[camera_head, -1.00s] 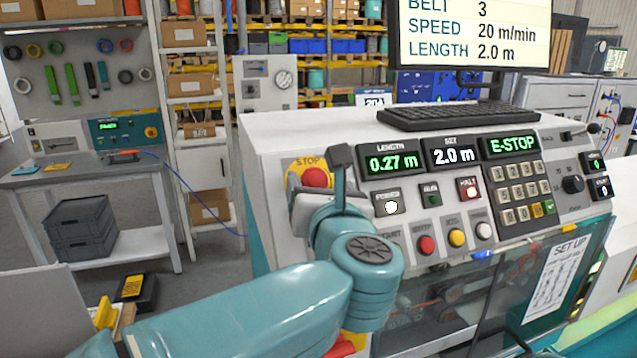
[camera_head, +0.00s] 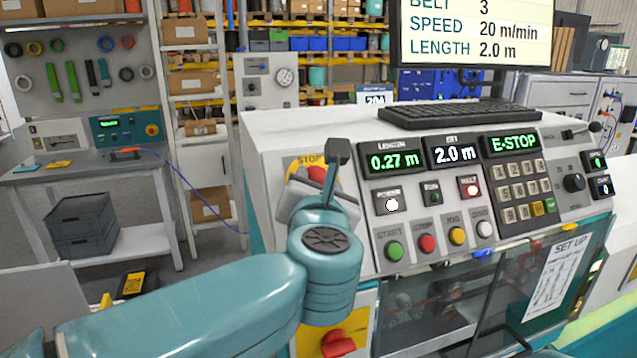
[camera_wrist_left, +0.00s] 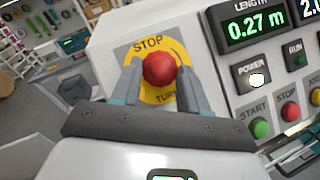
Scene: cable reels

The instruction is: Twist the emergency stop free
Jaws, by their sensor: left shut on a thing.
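The emergency stop is a red mushroom button (camera_wrist_left: 160,69) on a yellow plate (camera_wrist_left: 151,95) marked STOP and TURN, on the left of the control panel. In the left wrist view my left gripper (camera_wrist_left: 159,72) has one finger on each side of the button and is shut on it. In the head view the button (camera_head: 317,173) shows only in part, behind my left gripper (camera_head: 318,182) and wrist. The panel display (camera_head: 513,143) reads E-STOP. My right gripper is not in view.
Right of the button are the length display (camera_head: 394,160) and the green start button (camera_head: 394,251). A keyboard (camera_head: 459,114) lies on top of the console. A red rotary handle (camera_head: 337,344) sits low on the front, beside my left arm.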

